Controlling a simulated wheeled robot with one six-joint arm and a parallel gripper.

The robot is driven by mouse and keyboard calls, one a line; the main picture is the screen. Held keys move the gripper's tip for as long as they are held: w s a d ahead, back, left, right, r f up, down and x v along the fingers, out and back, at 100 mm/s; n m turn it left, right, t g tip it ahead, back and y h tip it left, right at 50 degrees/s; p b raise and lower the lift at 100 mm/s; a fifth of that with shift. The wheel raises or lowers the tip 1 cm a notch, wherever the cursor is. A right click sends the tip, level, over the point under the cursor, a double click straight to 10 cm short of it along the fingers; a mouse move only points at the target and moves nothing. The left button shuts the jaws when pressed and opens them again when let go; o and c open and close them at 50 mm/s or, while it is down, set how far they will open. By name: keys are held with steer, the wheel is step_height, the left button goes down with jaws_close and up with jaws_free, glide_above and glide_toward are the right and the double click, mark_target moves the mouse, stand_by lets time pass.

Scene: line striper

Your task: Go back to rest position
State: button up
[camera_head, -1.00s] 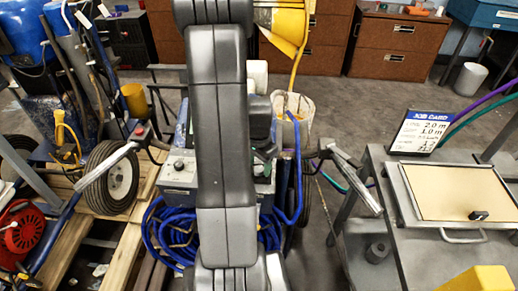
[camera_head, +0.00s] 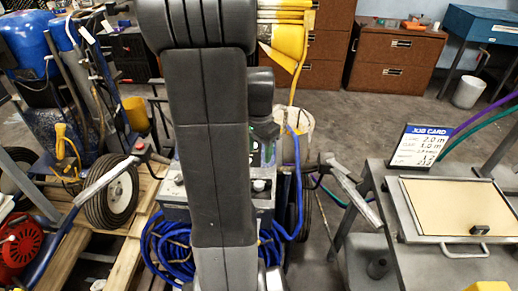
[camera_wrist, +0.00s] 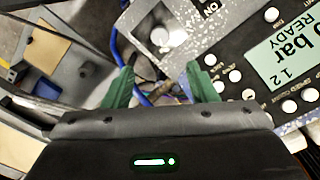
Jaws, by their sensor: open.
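My gripper (camera_wrist: 161,84) is open in the wrist view, with its two green fingers apart and nothing between them. Beyond the fingers are a grey speckled panel (camera_wrist: 140,50) with a knob and a dark control panel (camera_wrist: 238,84) with round buttons. Its display (camera_wrist: 292,57) reads "bar READY" and 12; the rest is cut off. In the head view my arm covers the middle of the line striper (camera_head: 176,197), and my gripper is hidden there. The striper's handles stick out to the left (camera_head: 108,178) and right (camera_head: 352,187) of my arm.
A coiled blue hose (camera_head: 168,245) lies low around the striper. At right, a metal table (camera_head: 385,245) carries a job card (camera_head: 419,146) and a framed tan board (camera_head: 465,207). A wheeled cart with a tyre (camera_head: 112,197) stands left. Open floor shows toward the brown cabinets (camera_head: 397,62).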

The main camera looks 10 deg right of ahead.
mark_target(259, 184)
steer(key=shift+f, duration=0.1)
step_height(259, 184, down, 14)
steer(key=shift+r, duration=0.15)
stand_by(0.6)
steer(key=shift+r, duration=0.1)
